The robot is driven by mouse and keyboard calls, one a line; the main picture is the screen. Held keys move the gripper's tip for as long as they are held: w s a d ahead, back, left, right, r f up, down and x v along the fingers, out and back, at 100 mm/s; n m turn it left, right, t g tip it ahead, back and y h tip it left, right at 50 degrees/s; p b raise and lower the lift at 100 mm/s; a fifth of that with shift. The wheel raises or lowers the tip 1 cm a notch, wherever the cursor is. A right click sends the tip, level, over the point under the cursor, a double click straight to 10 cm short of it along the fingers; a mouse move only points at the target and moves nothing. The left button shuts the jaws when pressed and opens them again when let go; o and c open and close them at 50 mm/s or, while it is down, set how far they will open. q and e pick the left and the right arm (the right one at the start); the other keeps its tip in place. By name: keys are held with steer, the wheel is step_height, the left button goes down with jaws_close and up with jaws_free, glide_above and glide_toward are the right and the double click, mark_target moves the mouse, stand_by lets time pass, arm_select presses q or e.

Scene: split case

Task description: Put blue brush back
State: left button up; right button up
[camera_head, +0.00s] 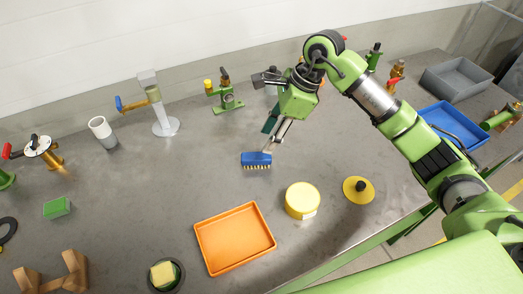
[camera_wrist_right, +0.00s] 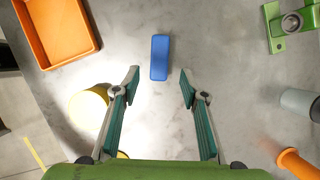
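The blue brush (camera_head: 256,159) lies on the grey table, bristles toward the front in the head view. In the right wrist view its blue body (camera_wrist_right: 159,57) shows just beyond my fingertips, roughly centred between them. My right gripper (camera_head: 270,140) is open and empty, its fingers pointing down close behind the brush; the right wrist view shows the two fingers (camera_wrist_right: 159,75) wide apart. I cannot tell whether a fingertip touches the brush. My left gripper is in neither view.
An orange tray (camera_head: 234,268) and a yellow round container (camera_head: 302,200) stand in front of the brush. A yellow disc with a black knob (camera_head: 359,189) lies to the right. A blue tray (camera_head: 451,125) and grey bin (camera_head: 456,78) stand far right.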

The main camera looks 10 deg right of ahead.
steer(key=shift+v, duration=1.55)
